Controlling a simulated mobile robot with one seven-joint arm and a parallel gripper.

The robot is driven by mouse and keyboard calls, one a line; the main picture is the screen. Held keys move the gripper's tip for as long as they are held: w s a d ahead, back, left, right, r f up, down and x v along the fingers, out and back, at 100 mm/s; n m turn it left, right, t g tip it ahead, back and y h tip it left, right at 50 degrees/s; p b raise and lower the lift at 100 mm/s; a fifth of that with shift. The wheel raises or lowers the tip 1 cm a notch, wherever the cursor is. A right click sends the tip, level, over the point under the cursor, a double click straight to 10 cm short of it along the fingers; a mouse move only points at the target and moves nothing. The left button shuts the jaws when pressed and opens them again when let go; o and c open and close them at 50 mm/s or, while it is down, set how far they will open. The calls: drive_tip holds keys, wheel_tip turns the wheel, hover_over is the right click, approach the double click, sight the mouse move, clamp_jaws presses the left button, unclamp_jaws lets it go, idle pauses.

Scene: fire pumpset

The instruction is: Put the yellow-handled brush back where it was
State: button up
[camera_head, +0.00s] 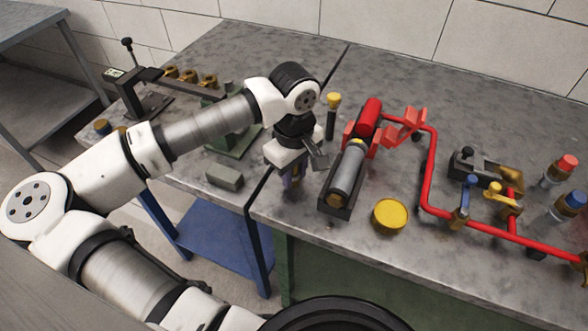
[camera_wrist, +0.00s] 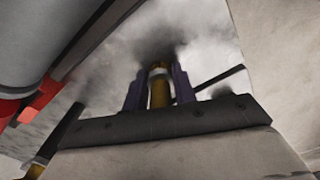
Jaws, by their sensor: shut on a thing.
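My gripper (camera_head: 291,184) points down near the front edge of the grey bench, left of the pump assembly. In the wrist view its two dark fingers (camera_wrist: 159,90) are shut on a yellow-brown cylindrical handle (camera_wrist: 159,92) with a pale band, which I take to be the yellow-handled brush. In the head view my wrist and fingers hide most of the held brush. I cannot tell whether it touches the bench.
A grey cylinder in a dark tray (camera_head: 335,208) lies close right of my gripper. A yellow round lid (camera_head: 390,214), red piping (camera_head: 430,180) and a dark yellow-topped upright item (camera_head: 333,115) are nearby. A grey block (camera_head: 224,177) sits left, beyond the bench gap.

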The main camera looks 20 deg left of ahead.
drive_tip(key=shift+f+b, duration=0.25)
drive_tip(key=shift+b, duration=0.1)
drive_tip(key=o, duration=1)
drive_tip(key=shift+r, duration=0.1)
drive_tip(key=shift+r+p, duration=0.15)
drive_tip(key=shift+p, duration=0.15)
drive_tip(key=shift+r, duration=0.2)
wheel_tip(320, 180, up, 12)
drive_tip(key=shift+f+b, duration=0.15)
drive_tip(key=shift+b, duration=0.6)
